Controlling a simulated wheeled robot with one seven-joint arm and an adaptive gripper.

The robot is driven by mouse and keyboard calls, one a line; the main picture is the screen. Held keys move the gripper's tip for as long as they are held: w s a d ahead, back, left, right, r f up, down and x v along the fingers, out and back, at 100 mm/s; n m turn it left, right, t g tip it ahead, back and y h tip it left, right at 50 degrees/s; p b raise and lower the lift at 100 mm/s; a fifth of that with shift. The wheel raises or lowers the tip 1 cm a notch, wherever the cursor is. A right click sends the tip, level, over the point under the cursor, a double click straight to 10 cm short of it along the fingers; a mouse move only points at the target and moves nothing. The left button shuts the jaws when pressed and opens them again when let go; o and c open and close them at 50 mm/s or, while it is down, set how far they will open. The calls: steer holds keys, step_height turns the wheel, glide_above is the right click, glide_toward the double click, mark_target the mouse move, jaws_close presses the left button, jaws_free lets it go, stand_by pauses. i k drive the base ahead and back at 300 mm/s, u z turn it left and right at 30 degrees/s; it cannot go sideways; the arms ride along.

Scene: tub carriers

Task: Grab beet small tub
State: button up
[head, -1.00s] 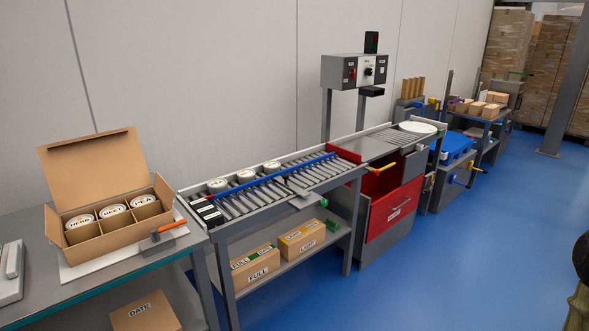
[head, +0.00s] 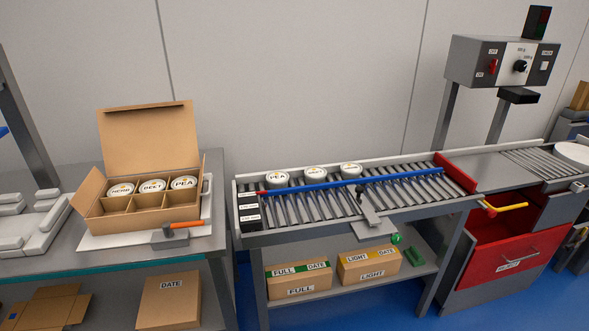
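An open brown carton (head: 120,204) with dividers stands on the left bench. Three round white-lidded tubs sit in its back row: a herb tub (head: 121,190), a beet tub (head: 152,187) in the middle and a pea tub (head: 184,184) on the right. Three more white-lidded tubs stand in a row on the roller conveyor: a pea tub (head: 277,180) on the left, a middle tub (head: 315,175) and a right tub (head: 350,171). The labels of the middle and right ones are too small to read surely. My gripper is not in view.
A blue rail (head: 345,183) runs along the conveyor in front of its tubs. An orange-handled tool (head: 183,232) lies before the carton. A control box (head: 500,62) and red reject bin (head: 512,255) stand right. Boxes fill the lower shelf.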

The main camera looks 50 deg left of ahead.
mark_target(314, 175)
steer(key=u, duration=0.95)
steer(key=i, duration=0.85)
steer(key=u, duration=1)
